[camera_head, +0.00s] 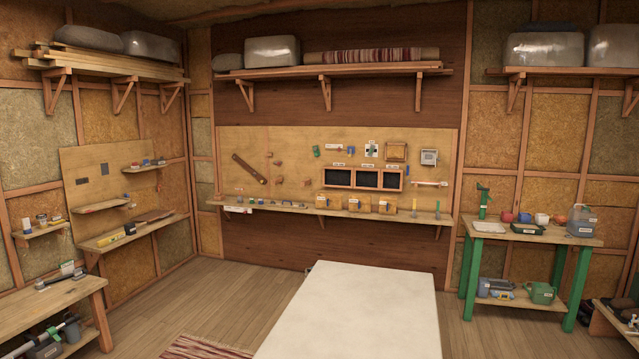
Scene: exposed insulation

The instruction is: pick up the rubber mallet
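I cannot pick out the rubber mallet with certainty; the small tools are too far off to tell apart. A long narrow shelf (290,209) below the central pegboard (228,150) holds several small items. Among them, a small upright tool (437,210) with a green lower part stands near its right end. A long brown diagonal piece (249,168) hangs on the pegboard. On the left wall, a low shelf (100,241) carries a yellow item (111,239) and a dark, flat, long item (154,215). My gripper is not in view.
A green-legged bench (555,240) stands right, with a grey jug (582,221) on it. A wooden bench (75,293) stands left. A pale flat surface (350,315) fills the lower middle; I cannot tell whether it is mine.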

